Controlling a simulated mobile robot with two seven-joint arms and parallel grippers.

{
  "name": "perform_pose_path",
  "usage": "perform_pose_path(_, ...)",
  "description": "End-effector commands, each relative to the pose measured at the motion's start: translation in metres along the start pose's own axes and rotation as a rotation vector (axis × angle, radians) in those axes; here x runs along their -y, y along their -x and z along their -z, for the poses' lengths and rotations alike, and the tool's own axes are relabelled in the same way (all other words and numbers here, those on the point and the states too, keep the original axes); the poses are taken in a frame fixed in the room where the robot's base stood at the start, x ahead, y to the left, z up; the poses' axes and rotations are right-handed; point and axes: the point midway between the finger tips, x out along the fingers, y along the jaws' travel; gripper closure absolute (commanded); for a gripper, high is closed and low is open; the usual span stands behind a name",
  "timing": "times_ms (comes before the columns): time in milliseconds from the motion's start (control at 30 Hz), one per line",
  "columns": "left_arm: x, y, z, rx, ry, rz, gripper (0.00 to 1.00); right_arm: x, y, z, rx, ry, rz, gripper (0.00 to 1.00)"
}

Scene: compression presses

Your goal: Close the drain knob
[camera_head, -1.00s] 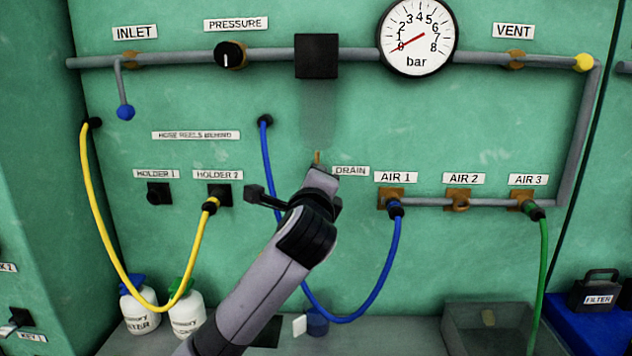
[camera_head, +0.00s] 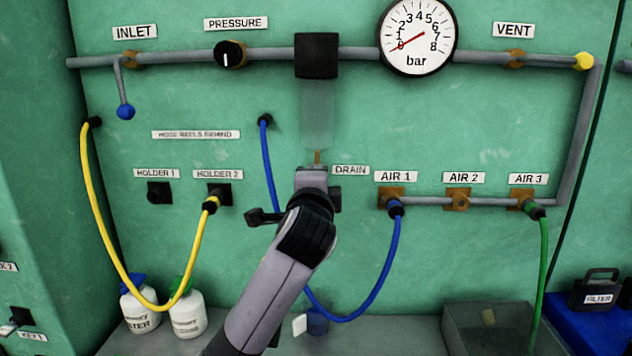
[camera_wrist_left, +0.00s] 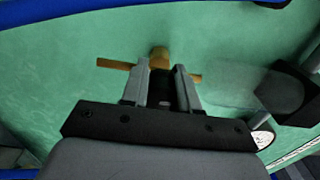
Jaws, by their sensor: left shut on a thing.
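The drain knob is mostly hidden by my left gripper (camera_head: 312,178) in the head view. Only a small brass tip (camera_head: 317,157) shows just above the gripper, left of the DRAIN label (camera_head: 351,170). In the left wrist view the drain knob (camera_wrist_left: 158,57) shows a brass block with a thin brass bar crossing behind the fingers. My left gripper also shows there (camera_wrist_left: 161,82), its two grey fingers closed on the knob, with a dark part between them. My right gripper is in neither view.
A blue hose (camera_head: 381,285) hangs from the wall to AIR 1 and passes behind my left arm. A yellow hose (camera_head: 112,250) hangs at left. A grey pipe (camera_head: 480,202) runs at right. The gauge (camera_head: 417,37) needle points near zero.

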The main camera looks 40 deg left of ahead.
Motion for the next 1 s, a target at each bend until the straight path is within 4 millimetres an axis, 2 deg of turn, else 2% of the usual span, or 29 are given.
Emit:
perform_pose_path(267,0.002,0.000,-0.003,0.007,0.005,0.004,1.00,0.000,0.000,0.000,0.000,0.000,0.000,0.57)
perform_pose_path(300,0.002,0.000,-0.003,0.007,0.005,0.004,0.58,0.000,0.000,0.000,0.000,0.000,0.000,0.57)
perform_pose_path(333,0.002,0.000,-0.003,0.006,0.004,0.003,0.48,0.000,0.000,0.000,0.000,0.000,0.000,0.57)
perform_pose_path(367,0.002,0.000,-0.002,0.006,0.004,0.003,0.45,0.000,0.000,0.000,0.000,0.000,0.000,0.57)
perform_pose_path(733,0.000,0.005,0.000,0.000,0.002,0.001,0.45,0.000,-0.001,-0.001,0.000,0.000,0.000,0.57)
perform_pose_path(1000,-0.001,0.041,0.000,0.000,0.004,0.002,0.45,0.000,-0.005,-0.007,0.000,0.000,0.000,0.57)
